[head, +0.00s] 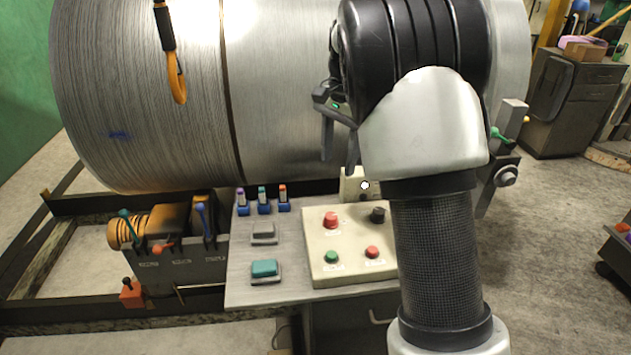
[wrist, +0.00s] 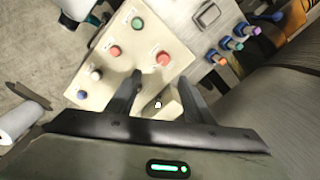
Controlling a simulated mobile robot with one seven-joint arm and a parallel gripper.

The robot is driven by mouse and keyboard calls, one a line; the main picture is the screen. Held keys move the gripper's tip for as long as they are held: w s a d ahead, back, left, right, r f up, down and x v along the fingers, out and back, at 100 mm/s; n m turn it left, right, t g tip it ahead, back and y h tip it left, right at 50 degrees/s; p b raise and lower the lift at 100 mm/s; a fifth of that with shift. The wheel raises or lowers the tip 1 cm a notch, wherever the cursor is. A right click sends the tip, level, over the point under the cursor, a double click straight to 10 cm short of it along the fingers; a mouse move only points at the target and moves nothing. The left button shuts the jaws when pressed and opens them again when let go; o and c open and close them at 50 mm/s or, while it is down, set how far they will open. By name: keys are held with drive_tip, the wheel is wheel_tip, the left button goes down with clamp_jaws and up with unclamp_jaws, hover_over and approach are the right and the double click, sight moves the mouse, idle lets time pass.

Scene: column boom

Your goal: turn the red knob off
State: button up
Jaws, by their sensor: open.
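A larger red knob (head: 331,219) stands at the back left of a cream control panel (head: 318,270); it also shows in the wrist view (wrist: 163,58). A smaller red control (head: 372,252) sits at the panel's front, also in the wrist view (wrist: 115,51). I cannot tell the knob's set position. My gripper (head: 338,165) is open and empty, its fingers pointing down above and behind the panel. In the wrist view the fingertips (wrist: 160,80) are apart, with the larger red knob just beyond them. Neither finger appears to touch a knob.
A black knob (head: 377,214) and a green button (head: 331,257) share the panel. A small cream box (head: 350,186) stands behind it. Small coloured switches (head: 264,204) and a teal rocker (head: 265,268) lie left. A large metal drum (head: 150,100) fills the back.

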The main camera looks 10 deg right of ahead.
sight(331, 215)
drive_tip(key=shift+m, duration=0.3)
drive_tip(key=f, duration=0.6)
drive_tip(key=w+f+b, duration=0.1)
drive_tip(key=f, duration=0.5)
drive_tip(key=w+f, duration=0.1)
drive_tip(key=f, duration=0.6)
drive_tip(key=shift+w+a, duration=0.25)
drive_tip(key=c, duration=1)
drive_tip(key=shift+c, duration=0.2)
